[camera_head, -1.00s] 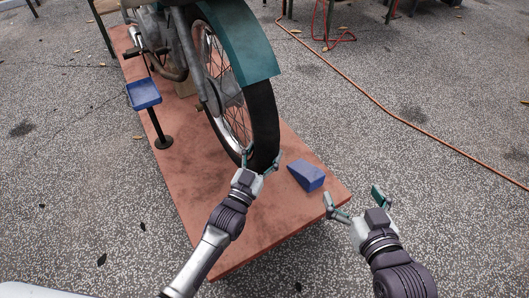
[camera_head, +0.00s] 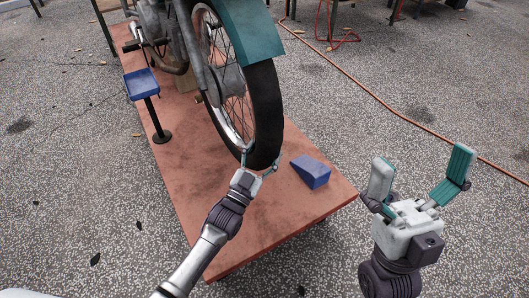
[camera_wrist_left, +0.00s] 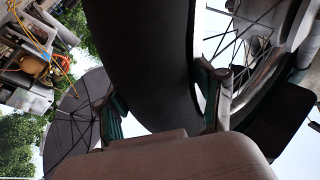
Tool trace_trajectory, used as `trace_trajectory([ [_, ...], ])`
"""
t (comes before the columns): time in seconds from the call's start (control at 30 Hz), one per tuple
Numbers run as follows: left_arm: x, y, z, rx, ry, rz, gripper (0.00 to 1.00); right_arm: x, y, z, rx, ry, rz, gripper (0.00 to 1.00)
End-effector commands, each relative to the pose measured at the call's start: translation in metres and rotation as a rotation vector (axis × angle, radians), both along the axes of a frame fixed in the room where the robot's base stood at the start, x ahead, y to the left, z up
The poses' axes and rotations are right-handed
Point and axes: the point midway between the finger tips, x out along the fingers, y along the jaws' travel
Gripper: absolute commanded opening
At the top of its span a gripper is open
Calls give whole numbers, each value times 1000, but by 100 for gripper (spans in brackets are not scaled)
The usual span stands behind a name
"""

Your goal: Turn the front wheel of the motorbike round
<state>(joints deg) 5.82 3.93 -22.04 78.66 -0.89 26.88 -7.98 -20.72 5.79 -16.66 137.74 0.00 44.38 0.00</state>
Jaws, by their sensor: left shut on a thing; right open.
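The motorbike's front wheel (camera_head: 262,118) has a black tyre and wire spokes under a teal mudguard (camera_head: 249,31). It stands over a reddish platform. My left gripper (camera_head: 259,163) is shut on the lower front of the tyre, one finger on each side. In the left wrist view the dark tyre (camera_wrist_left: 150,60) passes between the two teal-padded fingers (camera_wrist_left: 165,115). My right gripper (camera_head: 420,172) is open and empty, raised to the right of the platform, apart from the wheel.
A blue wedge (camera_head: 311,171) lies on the platform (camera_head: 195,180) just right of the wheel. A blue tray on a black stand (camera_head: 141,84) is on the left. An orange hose (camera_head: 382,101) crosses the ground at right. The paving between hose and platform is clear.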

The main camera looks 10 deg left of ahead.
Motion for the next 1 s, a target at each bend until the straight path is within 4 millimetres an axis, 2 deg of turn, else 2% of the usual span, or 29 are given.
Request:
trace_trajectory([
  [0.2, 0, -2, -1, 2, -4, -4, 6, -8, -2, 1, 15, -46, 3, 100],
  [0.53, 0, -2, -1, 2, -4, -4, 6, -9, -2, 2, 15, -48, 3, 100],
  [0.57, 0, -2, -1, 2, -4, -4, 73, -9, -2, 2, 15, -48, 3, 100],
  [0.6, 0, -2, -1, 2, -4, -4, 80, -9, -2, 2, 15, -48, 3, 100],
  [0.7, 0, -1, -1, 3, -5, -3, 92, -9, -2, 2, 15, -48, 3, 100],
  [1.0, 0, 0, -2, 3, -4, -1, 92, -8, -2, 2, 15, -45, 2, 100],
])
